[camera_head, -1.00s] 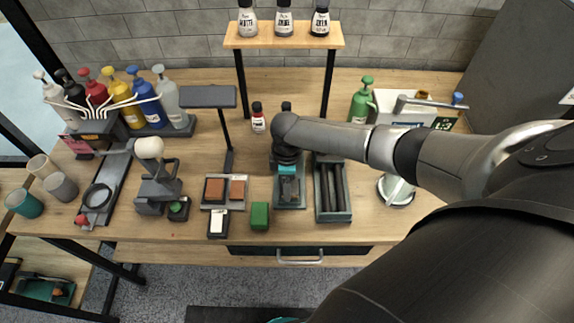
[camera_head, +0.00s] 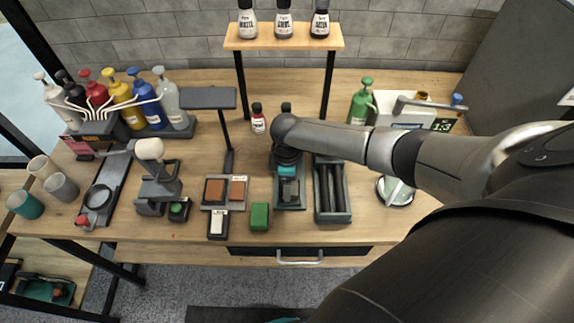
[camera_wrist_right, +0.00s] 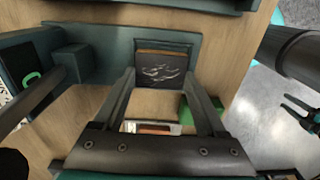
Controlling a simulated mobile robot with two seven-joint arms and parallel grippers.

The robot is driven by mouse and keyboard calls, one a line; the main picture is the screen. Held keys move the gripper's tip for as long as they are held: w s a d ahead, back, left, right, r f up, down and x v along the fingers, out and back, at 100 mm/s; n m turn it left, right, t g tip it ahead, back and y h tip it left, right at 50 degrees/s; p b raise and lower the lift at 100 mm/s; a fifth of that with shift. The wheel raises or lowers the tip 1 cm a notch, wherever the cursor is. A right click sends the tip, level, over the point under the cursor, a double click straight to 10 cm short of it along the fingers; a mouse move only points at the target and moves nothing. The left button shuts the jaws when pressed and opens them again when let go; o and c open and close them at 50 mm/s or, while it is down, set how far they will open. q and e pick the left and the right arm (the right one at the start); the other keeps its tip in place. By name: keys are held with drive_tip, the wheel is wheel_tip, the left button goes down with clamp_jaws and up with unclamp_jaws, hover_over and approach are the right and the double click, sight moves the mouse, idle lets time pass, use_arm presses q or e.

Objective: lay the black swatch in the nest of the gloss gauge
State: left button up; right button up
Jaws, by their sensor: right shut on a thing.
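My right gripper (camera_head: 288,180) points down over a dark teal tray-like fixture (camera_head: 291,207), which seems to be the gloss gauge. In the right wrist view, the two fingers (camera_wrist_right: 160,80) close in from either side on a dark panel with a brown upper edge and pale streaks, the black swatch (camera_wrist_right: 161,68). It also shows as a small dark square in the head view (camera_head: 290,190). The swatch is at or just above the fixture; I cannot tell whether it touches the nest. My left gripper is not in view.
A teal tray with dark rods (camera_head: 333,215) stands close to the right. A green block (camera_head: 260,216) and a pad holder (camera_head: 222,205) lie to the left. A tall wooden shelf (camera_head: 283,43) with bottles stands behind. The table's front edge is near.

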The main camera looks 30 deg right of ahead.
drive_tip(key=shift+f+b, duration=0.35)
drive_tip(key=shift+f, duration=0.15)
drive_tip(key=shift+r, duration=0.15)
drive_tip(key=shift+r+p, duration=0.4)
drive_tip(key=shift+p, duration=0.3)
drive_tip(key=o, duration=1.3)
drive_tip(key=shift+c, duration=0.2)
drive_tip(key=shift+r, duration=0.1)
